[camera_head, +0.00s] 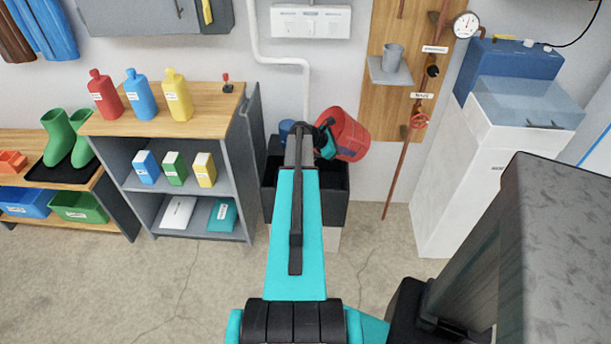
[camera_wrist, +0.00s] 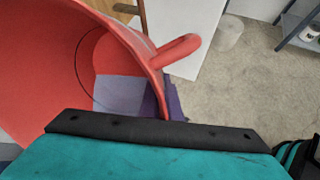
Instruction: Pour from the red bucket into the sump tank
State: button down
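The red bucket (camera_head: 345,135) is up in the air at the back centre, tilted well over, partly behind my arm. In the wrist view the bucket (camera_wrist: 60,60) fills the left side, with its inside showing and a pale bluish patch within. My gripper (camera_head: 327,140) is at the bucket's left side and appears shut on it, though its fingertips are hidden. A black open-topped box, which looks like the sump tank (camera_head: 333,190), stands below and left of the bucket on a pale base. My arm hides its middle, and I cannot see any liquid in it.
A grey shelf unit (camera_head: 190,124) with bottles and boxes stands close left of the tank. A white cabinet (camera_head: 455,180) with a clear-topped bin stands at right. A wooden wall panel (camera_head: 385,110) with a pipe is behind. The concrete floor (camera_head: 150,290) in front is clear.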

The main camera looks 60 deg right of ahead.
aim_at(341, 157)
jog(key=shift+w+g+h+b, duration=0.1)
jog(key=shift+g+h+b, duration=0.2)
jog(key=shift+b, duration=0.3)
jog(key=shift+w+a+f+g+h+b, duration=0.3)
jog(key=shift+f+g+h+b, duration=0.3)
jog(key=shift+b, duration=1.75)
jog(key=shift+w+a+f+g+h+b, duration=0.25)
jog(key=shift+f+g+h+b, duration=0.35)
jog(key=shift+b, duration=1.7)
jog(key=shift+w+a+r+g+h+b, duration=0.15)
jog(key=shift+w+a+g+b, duration=0.25)
jog(key=shift+b, duration=0.55)
jog(key=shift+w+a+r+g+h+b, duration=0.1)
jog(key=shift+w+a+g+h+b, duration=0.15)
jog(key=shift+w+b, duration=0.45)
jog(key=shift+a+f+g+b, duration=0.15)
jog(key=shift+f+g+b, duration=0.15)
jog(key=shift+b, duration=0.3)
